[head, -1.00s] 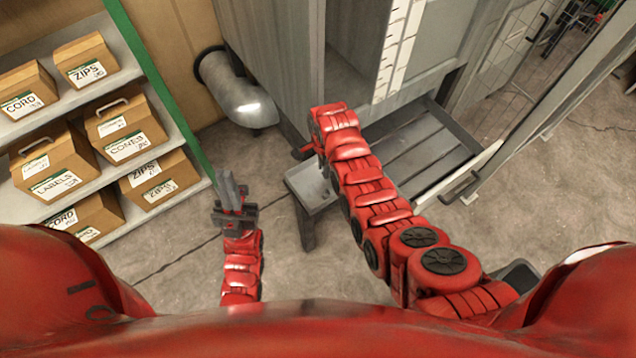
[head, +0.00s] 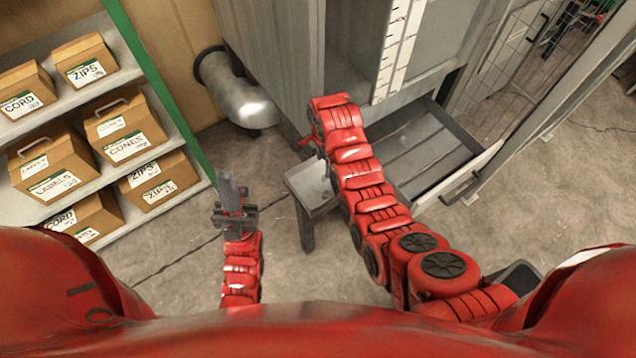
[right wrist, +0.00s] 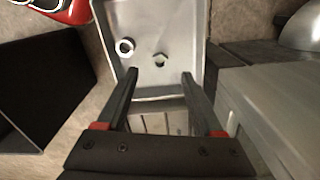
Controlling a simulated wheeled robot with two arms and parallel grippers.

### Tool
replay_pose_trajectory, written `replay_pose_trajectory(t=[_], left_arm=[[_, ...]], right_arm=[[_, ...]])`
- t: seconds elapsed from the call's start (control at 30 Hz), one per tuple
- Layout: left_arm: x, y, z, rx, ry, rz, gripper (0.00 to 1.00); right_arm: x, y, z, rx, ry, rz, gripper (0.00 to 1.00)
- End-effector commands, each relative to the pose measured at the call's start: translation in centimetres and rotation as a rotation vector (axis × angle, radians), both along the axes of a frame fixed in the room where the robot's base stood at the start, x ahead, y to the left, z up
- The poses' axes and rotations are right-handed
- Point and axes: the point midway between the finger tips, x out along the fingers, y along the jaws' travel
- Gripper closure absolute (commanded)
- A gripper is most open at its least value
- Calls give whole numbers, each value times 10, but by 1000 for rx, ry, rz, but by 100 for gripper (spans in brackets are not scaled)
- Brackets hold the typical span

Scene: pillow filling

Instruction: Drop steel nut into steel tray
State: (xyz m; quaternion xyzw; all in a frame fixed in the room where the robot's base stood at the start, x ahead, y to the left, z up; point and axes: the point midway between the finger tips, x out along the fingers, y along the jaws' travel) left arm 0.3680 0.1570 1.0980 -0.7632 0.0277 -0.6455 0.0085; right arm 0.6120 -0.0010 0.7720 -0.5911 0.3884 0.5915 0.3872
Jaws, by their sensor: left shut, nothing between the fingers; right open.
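In the right wrist view a steel tray (right wrist: 187,25) with a raised rim lies beyond my right gripper (right wrist: 160,75). A steel nut (right wrist: 160,60) and a round, ring-like metal piece (right wrist: 124,47) lie inside it, apart from each other. My right gripper is open and empty, its fingers on either side of the tray's near part. In the head view that gripper is mostly hidden by my arm, above a small grey stand (head: 308,184). My left gripper (head: 230,187) is shut and empty, pointing up, left of the stand.
A dark open bin (right wrist: 35,85) is at the left of the right wrist view. A grey cabinet (head: 275,50) stands behind the stand, with a slatted drawer-like part (head: 425,150) to the right. Shelves with cardboard boxes (head: 125,130) are at left. The floor around my left gripper is clear.

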Motion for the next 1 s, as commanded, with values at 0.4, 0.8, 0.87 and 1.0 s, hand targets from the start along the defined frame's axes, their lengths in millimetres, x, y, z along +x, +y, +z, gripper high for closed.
replay_pose_trajectory(t=[0.4, 0.8, 0.87, 1.0], left_arm=[[0, 0, 43, 0, 0, 0, 100], [0, 0, 72, 0, 0, 0, 100], [0, 0, 72, 0, 0, 0, 100], [0, 0, 71, 0, 0, 0, 100]], right_arm=[[1, 0, 107, 4, -1, -1, 31], [1, 0, 142, 2, -1, -1, 31], [1, 0, 142, 1, -1, 0, 31], [1, 0, 141, 0, -1, 0, 31]])
